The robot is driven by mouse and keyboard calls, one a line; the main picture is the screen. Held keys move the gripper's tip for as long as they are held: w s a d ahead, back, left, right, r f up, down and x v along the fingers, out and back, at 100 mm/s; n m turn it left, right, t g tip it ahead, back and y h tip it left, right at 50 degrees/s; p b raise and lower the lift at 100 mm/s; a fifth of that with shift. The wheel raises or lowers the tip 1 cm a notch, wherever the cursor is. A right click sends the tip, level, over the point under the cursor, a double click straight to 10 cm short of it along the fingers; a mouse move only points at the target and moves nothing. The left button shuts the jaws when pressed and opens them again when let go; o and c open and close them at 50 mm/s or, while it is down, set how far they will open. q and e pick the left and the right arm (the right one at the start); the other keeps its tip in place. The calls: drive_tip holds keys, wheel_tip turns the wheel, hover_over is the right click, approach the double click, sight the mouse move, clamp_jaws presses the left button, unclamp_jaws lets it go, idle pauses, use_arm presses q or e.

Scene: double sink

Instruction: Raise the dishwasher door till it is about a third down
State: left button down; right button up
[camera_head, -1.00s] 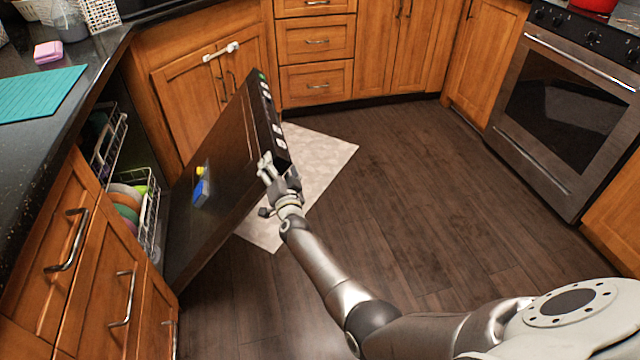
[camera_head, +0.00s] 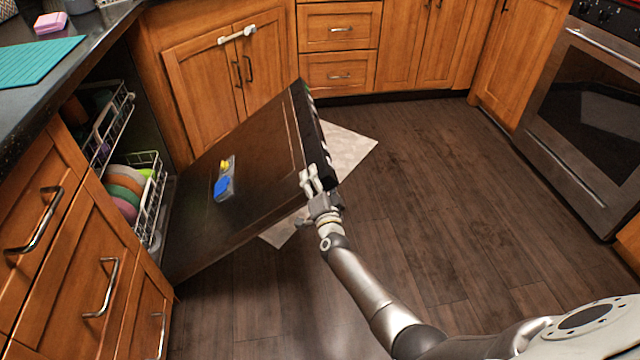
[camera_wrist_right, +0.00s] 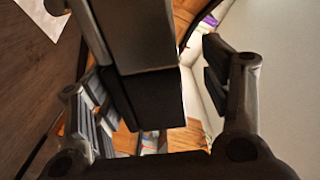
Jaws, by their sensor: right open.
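The dark dishwasher door (camera_head: 255,160) is partly open, tilted outward and down from its hinge beside the left cabinets. Its black top edge (camera_head: 316,140) faces right. My right gripper (camera_head: 312,183) is at the near corner of that edge, with its fingers against or just beside it; exact contact cannot be told. In the right wrist view, its fingers (camera_wrist_right: 155,95) are spread apart, and a large grey surface (camera_wrist_right: 275,80) fills the right side; I cannot tell whether it is the door. My left gripper is out of view.
The dishwasher's upper rack (camera_head: 112,125) and lower rack with plates (camera_head: 150,200) show at left. Wooden drawers (camera_head: 85,265) stand in front of them. A pale mat (camera_head: 350,150) lies behind the door. The wooden floor (camera_head: 450,190) is clear toward the oven (camera_head: 585,115).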

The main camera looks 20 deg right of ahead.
drive_tip(key=p+v, duration=0.6)
drive_tip(key=v, duration=0.6)
drive_tip(key=shift+s, duration=0.3)
idle(0.8)
